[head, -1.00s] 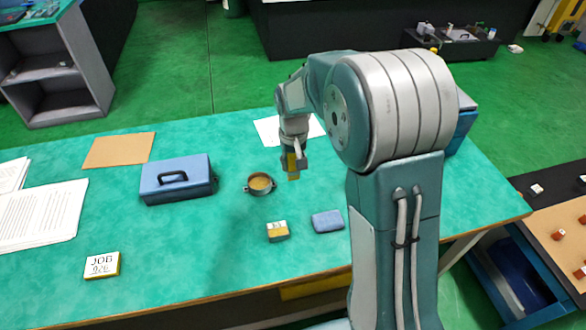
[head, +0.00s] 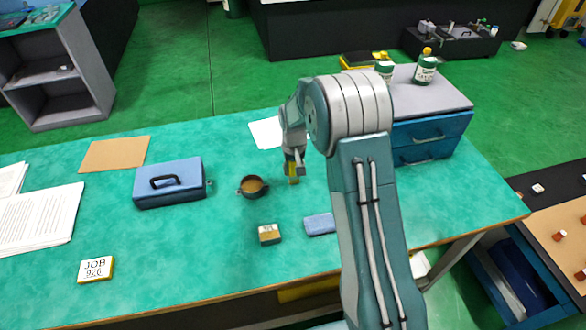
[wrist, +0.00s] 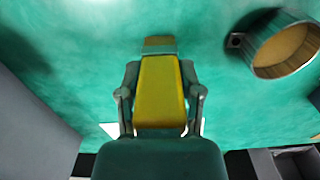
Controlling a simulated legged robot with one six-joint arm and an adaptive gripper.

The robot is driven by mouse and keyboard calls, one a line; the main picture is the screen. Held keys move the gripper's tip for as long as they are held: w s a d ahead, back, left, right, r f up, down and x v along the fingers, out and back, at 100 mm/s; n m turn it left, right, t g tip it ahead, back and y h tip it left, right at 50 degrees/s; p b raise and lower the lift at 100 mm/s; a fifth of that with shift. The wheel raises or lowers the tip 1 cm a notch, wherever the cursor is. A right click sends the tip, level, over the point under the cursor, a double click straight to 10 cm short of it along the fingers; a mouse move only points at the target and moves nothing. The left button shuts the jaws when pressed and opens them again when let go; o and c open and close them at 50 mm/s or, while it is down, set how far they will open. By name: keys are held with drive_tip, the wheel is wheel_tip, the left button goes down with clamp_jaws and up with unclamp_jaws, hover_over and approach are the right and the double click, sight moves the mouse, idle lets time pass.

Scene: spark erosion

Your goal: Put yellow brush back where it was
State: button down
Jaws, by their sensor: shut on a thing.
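The yellow brush (wrist: 160,92) is held lengthwise between the fingers of my gripper (wrist: 160,102) in the wrist view, with its tan tip pointing away from the palm. In the head view my gripper (head: 294,166) points down over the green table, just right of the round pot (head: 252,193) with brown contents. The brush's tip (head: 293,180) shows below the fingers, low over the table; I cannot tell whether it touches. The pot (wrist: 262,58) also shows at the upper right in the wrist view, apart from the brush.
A blue toolbox (head: 168,194) stands left of the pot. A small yellow-and-white block (head: 269,234) and a blue block (head: 320,224) lie in front. A blue drawer cabinet (head: 432,140) with bottles stands behind my arm at right. Bare table (head: 200,250) lies at front left.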

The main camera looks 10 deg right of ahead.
drive_tip(key=c, duration=0.6)
unclamp_jaws()
drive_tip(key=shift+a+f, duration=0.1)
drive_tip(key=shift+a, duration=0.15)
drive_tip(key=o, duration=0.3)
drive_tip(key=shift+a, duration=0.3)
drive_tip(key=shift+o, duration=0.2)
drive_tip(key=shift+a, duration=0.25)
drive_tip(key=shift+d+r, duration=0.2)
drive_tip(key=shift+d, duration=0.25)
drive_tip(key=r, duration=1)
drive_tip(key=shift+a+r, duration=0.25)
drive_tip(key=shift+r, duration=0.05)
drive_tip(key=shift+d+r, duration=0.15)
drive_tip(key=shift+r, duration=0.45)
drive_tip(key=s+r+t, duration=0.3)
drive_tip(key=s+r, duration=1.1)
drive_tip(key=s, duration=0.1)
drive_tip(key=s+t, duration=0.2)
drive_tip(key=s, duration=1.5)
drive_tip(key=shift+r+t, duration=0.2)
drive_tip(key=shift+t, duration=0.1)
